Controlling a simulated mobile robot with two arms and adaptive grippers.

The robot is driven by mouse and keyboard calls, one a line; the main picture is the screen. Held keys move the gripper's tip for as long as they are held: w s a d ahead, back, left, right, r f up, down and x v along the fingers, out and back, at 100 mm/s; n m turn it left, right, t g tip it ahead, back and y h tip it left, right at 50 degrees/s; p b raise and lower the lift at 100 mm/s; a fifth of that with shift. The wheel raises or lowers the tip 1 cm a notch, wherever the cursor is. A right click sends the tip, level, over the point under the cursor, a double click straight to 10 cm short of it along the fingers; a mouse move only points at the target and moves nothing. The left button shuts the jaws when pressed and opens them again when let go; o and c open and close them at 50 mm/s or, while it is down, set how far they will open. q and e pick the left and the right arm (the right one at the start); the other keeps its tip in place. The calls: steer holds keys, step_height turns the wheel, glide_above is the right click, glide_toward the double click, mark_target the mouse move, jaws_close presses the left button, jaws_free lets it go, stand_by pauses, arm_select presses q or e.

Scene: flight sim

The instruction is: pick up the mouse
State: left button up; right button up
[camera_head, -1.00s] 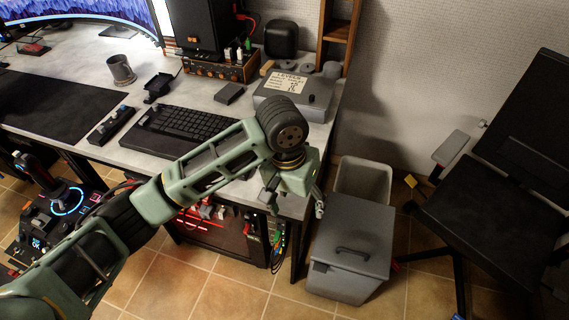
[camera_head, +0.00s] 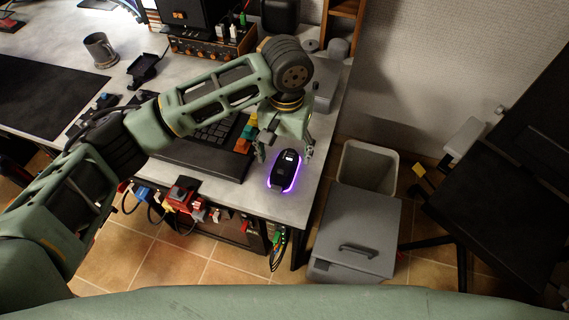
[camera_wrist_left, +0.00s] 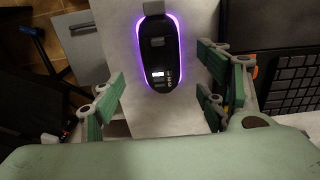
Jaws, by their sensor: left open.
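The black mouse (camera_head: 286,169) with a glowing purple rim lies on the light desk top (camera_head: 240,196) near its right front corner. My left gripper (camera_head: 285,152) is above the desk, just behind the mouse in the head view, with its fingers spread. In the left wrist view the mouse (camera_wrist_left: 157,52) is at the top middle, ahead of and between the open green-padded fingers of the left gripper (camera_wrist_left: 160,92). Nothing is between the fingers, and they do not touch the mouse. My right gripper is not in view.
A grey bin (camera_head: 367,167) and a lidded grey box (camera_head: 357,235) stand on the floor right of the desk. A black chair (camera_head: 495,180) is at the right.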

mark_target(285, 163)
arm_select(q)
steer(key=f, duration=0.4)
steer(key=shift+s+a, duration=0.2)
steer(key=shift+s, duration=0.1)
steer(key=shift+f, duration=0.55)
steer(key=c, duration=1.3)
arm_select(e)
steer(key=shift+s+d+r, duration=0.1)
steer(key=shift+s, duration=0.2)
arm_select(q)
steer(key=shift+w, duration=0.1)
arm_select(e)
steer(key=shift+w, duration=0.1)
